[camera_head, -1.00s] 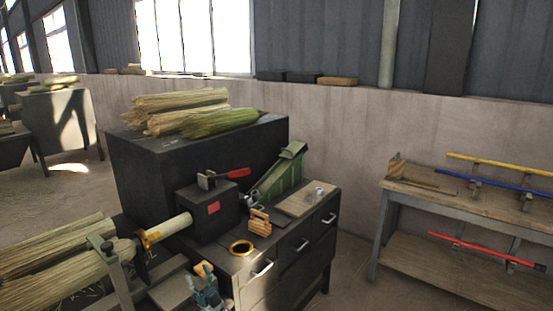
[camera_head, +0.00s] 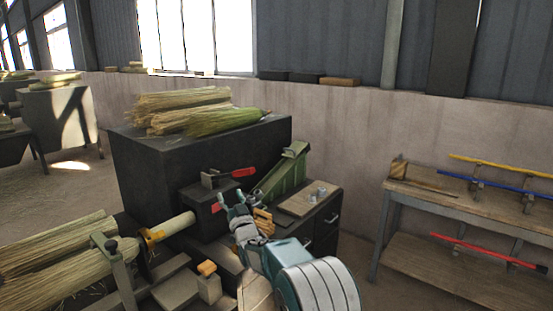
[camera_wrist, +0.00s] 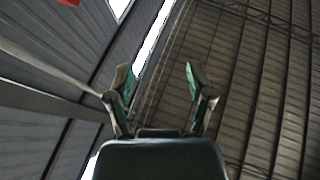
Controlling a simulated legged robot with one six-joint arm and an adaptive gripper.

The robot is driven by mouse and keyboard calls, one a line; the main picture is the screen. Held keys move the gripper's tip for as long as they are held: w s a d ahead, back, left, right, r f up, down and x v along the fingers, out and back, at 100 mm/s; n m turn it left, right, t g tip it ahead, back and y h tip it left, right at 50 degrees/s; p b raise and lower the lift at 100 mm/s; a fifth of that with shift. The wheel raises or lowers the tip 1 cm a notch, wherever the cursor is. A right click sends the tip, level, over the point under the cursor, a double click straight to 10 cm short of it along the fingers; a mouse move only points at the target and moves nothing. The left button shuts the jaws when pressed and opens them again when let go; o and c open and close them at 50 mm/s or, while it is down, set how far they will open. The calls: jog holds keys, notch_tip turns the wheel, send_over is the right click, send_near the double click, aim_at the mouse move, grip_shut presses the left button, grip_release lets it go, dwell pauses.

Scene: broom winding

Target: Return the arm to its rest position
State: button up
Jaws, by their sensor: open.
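My gripper (camera_head: 236,205) is raised in front of the dark winding machine (camera_head: 212,209) in the head view. Its two fingers point up and away from me and stand apart, with nothing between them. In the wrist view my gripper (camera_wrist: 160,85) is also open and empty, against the roof and wall panels. My arm covers part of the drawer cabinet (camera_head: 328,230) and the small items on its near top.
Straw bundles (camera_head: 190,108) lie on the large dark cabinet. More straw (camera_head: 60,265) sits at the lower left. A green sloped holder (camera_head: 284,172) stands behind my gripper. A bench (camera_head: 420,200) with coloured handles is at the right; the floor between is clear.

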jog(key=s+d+r+m+g+h, duration=0.1)
jog(key=s+d+r+g+h, duration=0.25)
jog(key=s+d, duration=0.45)
jog(key=s+d+r+m+g+h, duration=0.2)
jog(key=s+d+r+h, duration=0.3)
jog(key=d, duration=0.5)
jog(key=s+d+f+g, duration=0.3)
jog(key=s, duration=0.9)
jog(key=s+d+f+m+g+h, duration=0.1)
jog(key=s+d+f+g, duration=0.2)
jog(key=s, duration=0.9)
jog(key=s+d+f+g+h, duration=0.1)
jog(key=s+d+f+g, duration=0.2)
jog(key=s, duration=1)
notch_tip(320, 180, down, 2)
jog(key=shift+d+f, duration=0.1)
jog(key=shift+d, duration=1.1)
